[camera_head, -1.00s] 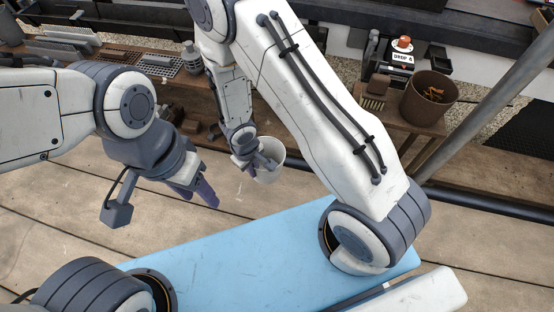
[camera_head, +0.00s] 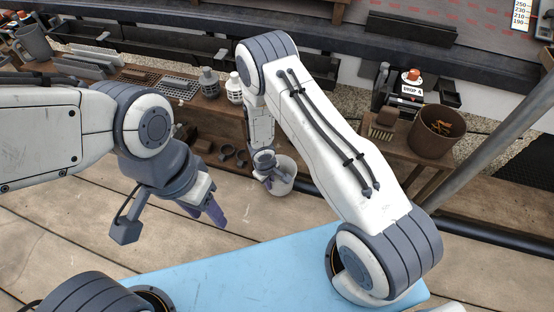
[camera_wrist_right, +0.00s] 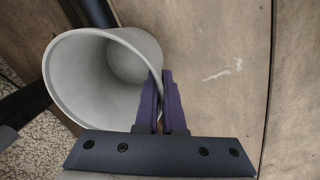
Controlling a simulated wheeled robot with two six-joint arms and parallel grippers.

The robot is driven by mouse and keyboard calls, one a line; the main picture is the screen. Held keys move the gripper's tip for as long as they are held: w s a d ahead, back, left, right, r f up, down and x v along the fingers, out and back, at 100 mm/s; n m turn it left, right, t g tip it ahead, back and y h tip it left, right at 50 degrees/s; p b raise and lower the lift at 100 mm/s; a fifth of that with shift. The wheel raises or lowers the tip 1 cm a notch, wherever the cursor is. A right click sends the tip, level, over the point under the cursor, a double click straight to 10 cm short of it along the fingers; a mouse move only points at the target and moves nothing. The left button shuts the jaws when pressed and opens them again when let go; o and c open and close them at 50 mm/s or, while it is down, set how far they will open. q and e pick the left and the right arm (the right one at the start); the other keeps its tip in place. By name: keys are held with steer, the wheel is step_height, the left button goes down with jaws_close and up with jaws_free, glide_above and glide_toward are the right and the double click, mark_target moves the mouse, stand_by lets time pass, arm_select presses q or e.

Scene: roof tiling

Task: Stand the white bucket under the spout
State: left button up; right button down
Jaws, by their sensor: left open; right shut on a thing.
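The white bucket (camera_head: 284,183) is in the middle of the head view, partly hidden by my right wrist. My right gripper (camera_head: 268,176) is shut on its rim. In the right wrist view the bucket (camera_wrist_right: 75,85) is left of the purple fingers (camera_wrist_right: 162,78), with its open mouth towards the camera and its wall between them. The inside looks empty. I cannot tell whether its base touches the floor. My left gripper (camera_head: 213,212) is open and empty, to the left of the bucket above the floorboards. I cannot make out a spout.
A wooden bench (camera_head: 190,112) at the back left holds bottles, trays and a grey jug (camera_head: 34,43). A brown bin (camera_head: 436,131) stands on a bench at the right, by a grey pole (camera_head: 490,135). A blue surface (camera_head: 270,255) lies in front. Floorboards left of it are clear.

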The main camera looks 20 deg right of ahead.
mark_target(278, 175)
steer(key=w+d+p, duration=0.1)
steer(key=w+d, duration=0.1)
steer(key=shift+w+p, duration=0.4)
steer(key=shift+w+d+p, duration=0.3)
steer(key=shift+w+d, duration=0.2)
steer(key=shift+w, duration=0.3)
steer(key=shift+w+d+f+b, duration=0.1)
steer(key=shift+w+d+b, duration=0.05)
steer(key=shift+w+d, duration=0.3)
steer(key=shift+w+d+f+b, duration=0.1)
steer(key=shift+w+d+b, duration=0.1)
steer(key=shift+w, duration=0.3)
steer(key=shift+w+d+f, duration=0.15)
steer(key=shift+w, duration=0.1)
arm_select(q)
steer(key=shift+r+b, duration=0.65)
steer(key=shift+r, duration=0.05)
arm_select(e)
steer(key=shift+f, duration=0.45)
steer(key=shift+f, duration=0.15)
steer(key=c, duration=1)
jaws_free()
steer(key=shift+s, duration=0.1)
arm_select(q)
steer(key=shift+f, duration=0.1)
